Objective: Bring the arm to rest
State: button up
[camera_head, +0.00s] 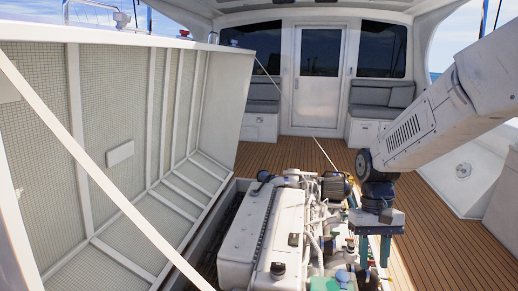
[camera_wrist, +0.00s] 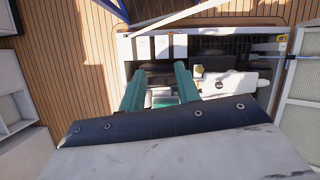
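My gripper (camera_head: 374,252) points down over the right side of the white engine (camera_head: 245,240) in the head view. In the wrist view its two green fingers (camera_wrist: 160,74) stand apart, with engine parts visible between and beyond them. Nothing appears held between them. I cannot tell whether the fingertips touch the engine. My arm reaches in from the right in the head view, bent downward at the wrist.
The raised hatch lid (camera_head: 120,155) stands open left of the engine, with a pale strut (camera_head: 95,170) running diagonally in front. Wooden deck (camera_head: 440,245) is clear on the right. Grey seats (camera_head: 380,95) and a cabin door (camera_head: 318,75) are at the back.

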jog(key=s+r+t, duration=0.2)
jog(key=s+r, duration=0.3)
jog(key=s, duration=0.5)
jog(key=s+r+t, duration=0.3)
jog(key=s+r, duration=0.3)
jog(key=s, duration=0.3)
jog(key=shift+s+d+r+t, duration=0.3)
jog(key=shift+s, duration=0.1)
